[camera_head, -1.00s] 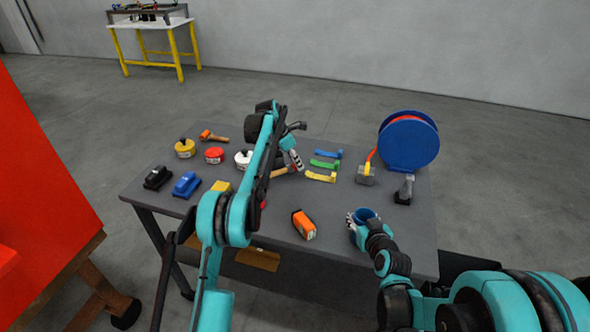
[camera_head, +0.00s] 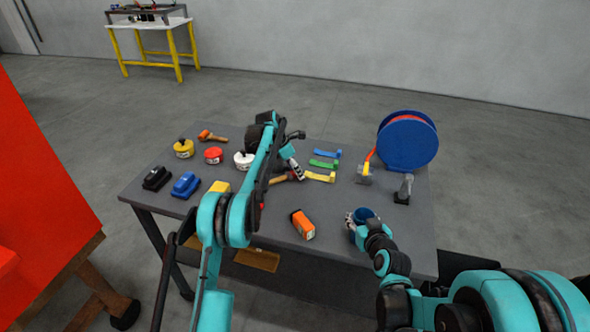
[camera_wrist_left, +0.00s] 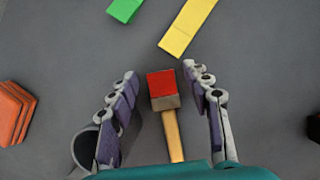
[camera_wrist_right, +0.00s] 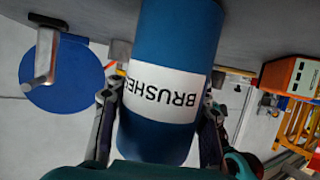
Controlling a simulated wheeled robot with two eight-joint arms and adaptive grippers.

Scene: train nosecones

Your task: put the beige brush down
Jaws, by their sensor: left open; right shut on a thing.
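The brush lies between the fingers of my left gripper (camera_wrist_left: 163,105) in the left wrist view. It has a beige-yellow handle (camera_wrist_left: 173,135), a brown-grey collar and a red end (camera_wrist_left: 161,83). The fingers are open, with a gap on both sides of it. In the head view my left gripper (camera_head: 295,168) is low over the middle of the table, and the brush handle (camera_head: 281,180) shows partly behind the arm. My right gripper (camera_head: 352,222) is shut on a blue can labelled BRUSHES (camera_wrist_right: 178,85), at the table's right front.
The grey table (camera_head: 330,255) also bears an orange box (camera_head: 303,224), green (camera_head: 324,163) and yellow (camera_head: 320,177) pieces, and a blue reel (camera_head: 408,140). Cans and blocks stand on the left. Bare table lies around the orange box.

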